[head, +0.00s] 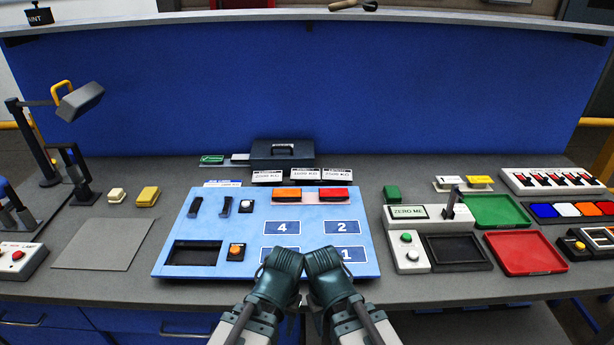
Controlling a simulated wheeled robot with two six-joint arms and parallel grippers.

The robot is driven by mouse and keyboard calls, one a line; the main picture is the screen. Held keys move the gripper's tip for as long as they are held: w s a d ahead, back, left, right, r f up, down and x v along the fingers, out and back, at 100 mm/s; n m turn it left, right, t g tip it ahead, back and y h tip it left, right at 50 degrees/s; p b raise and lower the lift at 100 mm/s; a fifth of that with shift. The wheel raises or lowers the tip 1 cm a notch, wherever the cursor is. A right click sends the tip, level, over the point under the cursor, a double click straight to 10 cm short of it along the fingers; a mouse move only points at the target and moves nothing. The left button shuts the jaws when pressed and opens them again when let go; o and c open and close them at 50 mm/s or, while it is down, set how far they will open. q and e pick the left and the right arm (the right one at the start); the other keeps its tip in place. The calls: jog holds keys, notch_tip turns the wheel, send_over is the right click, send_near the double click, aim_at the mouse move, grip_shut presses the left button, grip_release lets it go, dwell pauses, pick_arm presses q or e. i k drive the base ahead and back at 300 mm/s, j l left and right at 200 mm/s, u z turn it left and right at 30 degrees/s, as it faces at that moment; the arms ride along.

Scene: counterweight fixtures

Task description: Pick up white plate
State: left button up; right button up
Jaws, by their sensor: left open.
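No single thing clearly reads as the white plate. A small flat white piece (240,157) lies at the back beside a green piece (212,159), and a small cream block (117,195) sits at the left beside a yellow block (148,196). I cannot tell which is meant. My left gripper (284,260) is open over the front edge of the light blue board (210,212). My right gripper (322,260) is close beside it; its jaws are hard to make out. Both are well away from the white and cream pieces.
A grey box (283,153) stands at the back with white label cards in front. A desk lamp (78,101) stands at the left. Green (497,210) and red (524,252) trays and a white scale (406,252) are at the right. A grey mat (103,244) is bare.

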aim_at(297, 174)
jog(key=z, duration=1.25)
jog(key=j+z, duration=0.2)
jog(key=k+j+z, duration=0.2)
jog(key=k+j, duration=0.1)
jog(key=j, duration=0.2)
jog(key=k+j, duration=0.1)
jog(key=j, duration=0.25)
jog(key=k+j, duration=0.1)
jog(key=j, duration=0.2)
